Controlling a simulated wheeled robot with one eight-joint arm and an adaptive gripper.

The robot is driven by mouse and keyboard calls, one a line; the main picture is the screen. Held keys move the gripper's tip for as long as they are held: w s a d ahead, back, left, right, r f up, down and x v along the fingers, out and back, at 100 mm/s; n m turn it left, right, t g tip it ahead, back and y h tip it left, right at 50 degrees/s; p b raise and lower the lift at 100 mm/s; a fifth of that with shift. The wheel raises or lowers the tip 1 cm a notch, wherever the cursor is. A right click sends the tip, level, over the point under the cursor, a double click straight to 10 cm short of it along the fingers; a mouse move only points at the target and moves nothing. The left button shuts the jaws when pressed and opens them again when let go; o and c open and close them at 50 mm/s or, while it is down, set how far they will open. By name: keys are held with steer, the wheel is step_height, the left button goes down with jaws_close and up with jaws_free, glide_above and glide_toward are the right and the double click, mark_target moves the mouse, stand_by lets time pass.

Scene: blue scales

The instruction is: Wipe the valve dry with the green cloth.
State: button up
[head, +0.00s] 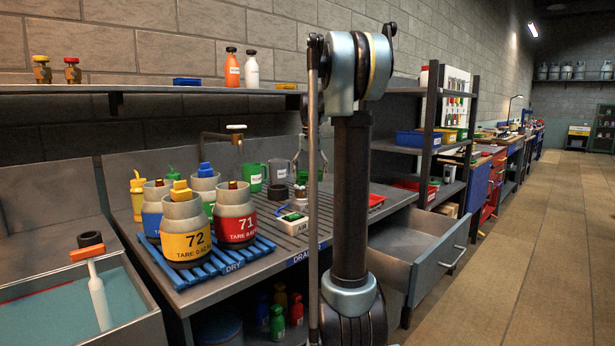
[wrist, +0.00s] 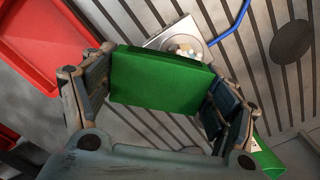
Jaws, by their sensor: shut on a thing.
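My gripper (wrist: 160,75) is shut on the green cloth (wrist: 160,80), which shows as a flat folded block between the two fingers in the wrist view. Beyond the cloth is a pale square plate with a round piece (wrist: 183,46) on it, partly hidden by the cloth; I cannot tell whether this is the valve. Two small brass valves, one with a yellow top (head: 42,70) and one with a red top (head: 73,70), stand on the wall shelf.
Yellow cylinder 72 (head: 187,235) and red cylinder 71 (head: 235,218) stand on a blue slatted rack (head: 180,272). A water basin (head: 135,310) is at left. An open drawer (head: 425,245) juts out right. A red tray (wrist: 45,40) and blue hose (wrist: 232,28) show in the wrist view.

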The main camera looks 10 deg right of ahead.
steer(key=shift+s+d, duration=0.1)
steer(key=shift+d, duration=0.35)
steer(key=shift+a, duration=0.1)
steer(key=shift+w+a, duration=0.2)
steer(key=shift+a, duration=0.6)
steer(key=shift+d, duration=0.1)
steer(key=shift+s+d+r, duration=0.15)
steer(key=shift+s+d, duration=0.05)
steer(key=shift+d, duration=0.55)
steer(key=shift+a, duration=0.15)
